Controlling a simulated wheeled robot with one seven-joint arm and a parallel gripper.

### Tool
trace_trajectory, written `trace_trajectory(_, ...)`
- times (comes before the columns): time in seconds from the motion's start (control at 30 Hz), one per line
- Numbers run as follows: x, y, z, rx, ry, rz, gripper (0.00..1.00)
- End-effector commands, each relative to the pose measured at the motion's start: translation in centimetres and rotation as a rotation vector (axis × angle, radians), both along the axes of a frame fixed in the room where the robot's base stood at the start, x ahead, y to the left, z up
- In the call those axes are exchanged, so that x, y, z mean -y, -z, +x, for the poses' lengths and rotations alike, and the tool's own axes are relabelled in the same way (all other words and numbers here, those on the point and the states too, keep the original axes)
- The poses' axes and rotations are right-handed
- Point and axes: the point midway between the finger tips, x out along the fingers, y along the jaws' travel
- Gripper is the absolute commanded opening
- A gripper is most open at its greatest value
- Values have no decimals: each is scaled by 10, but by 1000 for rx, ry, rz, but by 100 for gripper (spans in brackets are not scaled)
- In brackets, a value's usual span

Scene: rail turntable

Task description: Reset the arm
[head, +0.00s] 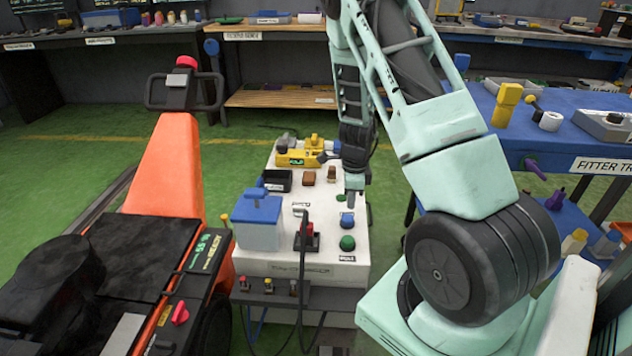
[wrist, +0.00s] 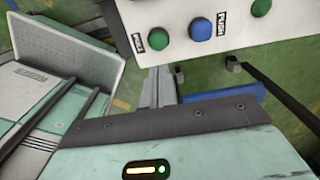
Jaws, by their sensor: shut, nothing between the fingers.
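My mint-green arm rises from the right of the head view, folds over at the top and hangs down to the white console (head: 285,260). In the wrist view, my gripper's mint housing with a lit indicator fills the bottom, and the fingertips are hard to make out.
The console carries a green button (head: 347,243), a red switch (head: 307,231), a blue-lidded box (head: 258,222) and a yellow device (head: 297,157). A blue button (wrist: 201,32) shows in the wrist view. An orange truck (head: 168,160) stands left, a blue table (head: 560,135) right.

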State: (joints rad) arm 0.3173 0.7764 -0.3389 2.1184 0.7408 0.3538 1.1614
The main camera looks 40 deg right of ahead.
Motion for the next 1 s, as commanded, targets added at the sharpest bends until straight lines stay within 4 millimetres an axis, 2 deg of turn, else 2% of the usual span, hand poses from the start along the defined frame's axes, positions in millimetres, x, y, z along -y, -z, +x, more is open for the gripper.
trace_trajectory(0.27, -1, -1, 1, 1, -6, 1, 0)
trace_trajectory(0.37, -20, -8, 9, 12, -85, 18, 0)
trace_trajectory(0.47, -63, -26, 25, 37, -275, 54, 0)
trace_trajectory(0.57, -126, -52, 36, 71, -564, 99, 0)
trace_trajectory(0.6, -154, -64, 37, 85, -696, 116, 0)
trace_trajectory(0.67, -194, -82, 35, 104, -903, 135, 0)
trace_trajectory(0.7, -221, -94, 30, 117, -1043, 147, 0)
trace_trajectory(0.8, -285, -123, 8, 145, -1414, 165, 0)
trace_trajectory(0.9, -339, -150, -27, 165, -1804, 163, 0)
trace_trajectory(1.0, -377, -171, -67, 169, -2170, 142, 0)
